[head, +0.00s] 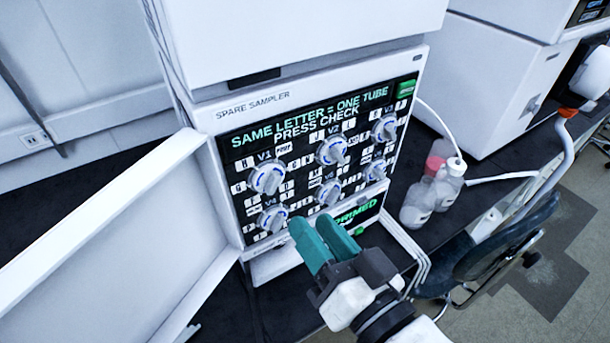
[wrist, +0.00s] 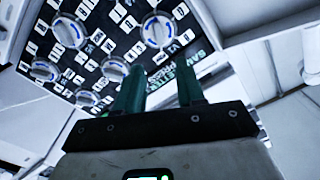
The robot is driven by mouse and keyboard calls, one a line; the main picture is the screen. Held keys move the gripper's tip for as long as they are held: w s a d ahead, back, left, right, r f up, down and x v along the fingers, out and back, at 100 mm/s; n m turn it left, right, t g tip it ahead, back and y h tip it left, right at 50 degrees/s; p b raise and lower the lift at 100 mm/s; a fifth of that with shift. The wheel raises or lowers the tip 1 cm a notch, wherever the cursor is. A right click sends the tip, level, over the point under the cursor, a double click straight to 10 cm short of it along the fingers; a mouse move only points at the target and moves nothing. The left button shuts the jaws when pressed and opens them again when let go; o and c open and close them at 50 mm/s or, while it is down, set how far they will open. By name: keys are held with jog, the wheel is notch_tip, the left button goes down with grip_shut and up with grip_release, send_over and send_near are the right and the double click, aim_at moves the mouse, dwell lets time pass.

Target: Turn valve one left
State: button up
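Valve one (head: 267,178), a grey-white knob with a blue arc, is under the V1 label at the upper left of the SPARE SAMPLER panel (head: 218,122). The large knob near the V1 label at the top of the wrist view (wrist: 158,30) looks like the same valve. My gripper (head: 311,219) has two teal fingers. In the head view they overlap the panel's lower edge, below and right of valve one. In the wrist view the fingers (wrist: 160,80) stand apart with nothing between them, short of the knob.
Several similar knobs, such as V2 (head: 331,150) and V4 (head: 271,218), sit close around valve one. An open white door (head: 120,240) stands left of the panel. Bottles (head: 417,205) and tubing are at the right. A lit sign reads PRIMED (head: 355,213).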

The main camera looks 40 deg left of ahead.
aim_at(279, 181)
jog(key=p+x, duration=0.2)
jog(key=x, duration=0.7)
jog(key=shift+w+a, duration=0.1)
jog(key=shift+a, duration=0.15)
jog(key=shift+c, duration=0.4)
grip_shut()
